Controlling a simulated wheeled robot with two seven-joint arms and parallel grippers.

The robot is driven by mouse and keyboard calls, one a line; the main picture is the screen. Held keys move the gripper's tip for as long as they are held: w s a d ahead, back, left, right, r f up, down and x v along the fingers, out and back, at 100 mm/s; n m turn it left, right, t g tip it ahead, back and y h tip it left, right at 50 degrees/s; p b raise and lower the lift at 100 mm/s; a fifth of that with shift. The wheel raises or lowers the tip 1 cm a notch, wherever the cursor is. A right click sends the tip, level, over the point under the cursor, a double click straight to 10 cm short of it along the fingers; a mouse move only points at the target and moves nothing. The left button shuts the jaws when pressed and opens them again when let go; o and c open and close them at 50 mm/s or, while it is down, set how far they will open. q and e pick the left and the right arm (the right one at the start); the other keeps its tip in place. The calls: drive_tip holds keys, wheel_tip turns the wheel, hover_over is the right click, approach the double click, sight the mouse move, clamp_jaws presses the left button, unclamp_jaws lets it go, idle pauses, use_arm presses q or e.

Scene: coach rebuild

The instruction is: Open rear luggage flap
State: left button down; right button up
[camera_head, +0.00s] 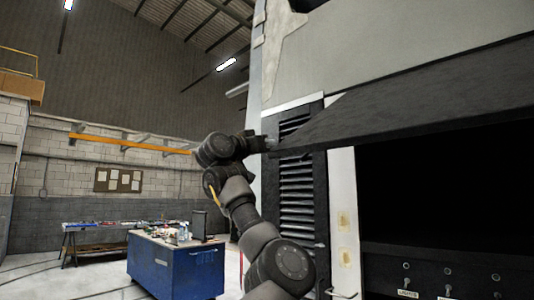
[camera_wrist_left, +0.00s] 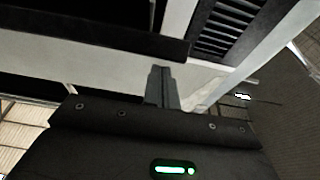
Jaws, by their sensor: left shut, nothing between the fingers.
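The rear luggage flap (camera_head: 420,97) is a dark panel. It stands raised and tilted outward above a black open bay (camera_head: 445,190) at the right of the head view. My left gripper (camera_head: 270,144) is at the flap's lower left corner, in front of the louvred panel. In the left wrist view its fingers (camera_wrist_left: 160,84) are together with nothing between them. A dark panel edge, seemingly the flap (camera_wrist_left: 95,32), lies beyond the fingertips there. I cannot tell whether the fingers touch it. My right gripper is in neither view.
A black louvred panel (camera_head: 297,185) and a white post (camera_head: 344,220) stand left of the bay. Switches with labels (camera_head: 408,293) line the bay's bottom. A blue tool cabinet (camera_head: 175,268) and a workbench (camera_head: 95,228) stand at left. Grey floor is clear near them.

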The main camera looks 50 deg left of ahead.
use_arm(q)
drive_tip(key=b+v, duration=0.6)
drive_tip(key=v, duration=0.4)
drive_tip(key=shift+f+b, duration=0.3)
